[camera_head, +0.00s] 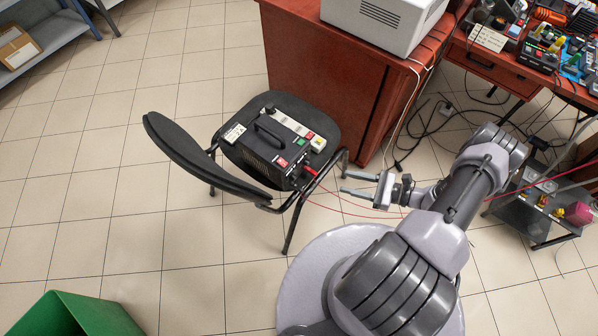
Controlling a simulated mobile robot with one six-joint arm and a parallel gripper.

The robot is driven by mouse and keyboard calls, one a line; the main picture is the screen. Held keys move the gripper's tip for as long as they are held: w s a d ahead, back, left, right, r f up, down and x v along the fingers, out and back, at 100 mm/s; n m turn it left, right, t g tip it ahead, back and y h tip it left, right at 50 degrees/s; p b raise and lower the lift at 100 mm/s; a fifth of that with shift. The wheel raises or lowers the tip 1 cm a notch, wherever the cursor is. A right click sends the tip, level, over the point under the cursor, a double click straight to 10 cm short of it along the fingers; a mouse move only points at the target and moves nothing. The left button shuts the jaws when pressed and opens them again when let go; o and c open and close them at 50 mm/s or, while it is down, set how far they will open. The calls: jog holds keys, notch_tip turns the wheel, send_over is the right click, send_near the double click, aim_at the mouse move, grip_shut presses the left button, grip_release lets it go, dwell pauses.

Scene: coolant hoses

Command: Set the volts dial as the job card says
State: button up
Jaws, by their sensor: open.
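A black bench unit (262,158) with a carry handle on top stands on the seat of a black chair. It has red and green labels and red leads plugged in at its right side. The volts dial cannot be made out at this size. A small white printed card (234,133) lies on the seat at the unit's left; its text is unreadable, and I cannot tell whether it is the job card. My gripper (344,176) is open and empty, to the right of the unit and apart from it, its fingers pointing left toward the chair.
The chair (178,150) has its backrest on the left. A red desk (320,90) with a white machine (385,20) stands behind. Red leads run from the unit past my arm toward a low trolley (530,215). A green bin (75,315) is at lower left.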

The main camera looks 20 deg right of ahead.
jog(key=s+a+f+m+t+h, duration=0.35)
jog(key=s+f+m+t, duration=0.2)
jog(key=f, duration=0.45)
jog(key=b, duration=0.2)
send_near(294, 178)
jog(key=shift+m, duration=0.25)
jog(key=x, duration=0.5)
jog(key=f+x, duration=0.1)
jog(key=x, duration=0.2)
jog(key=shift+d, duration=0.15)
grip_shut()
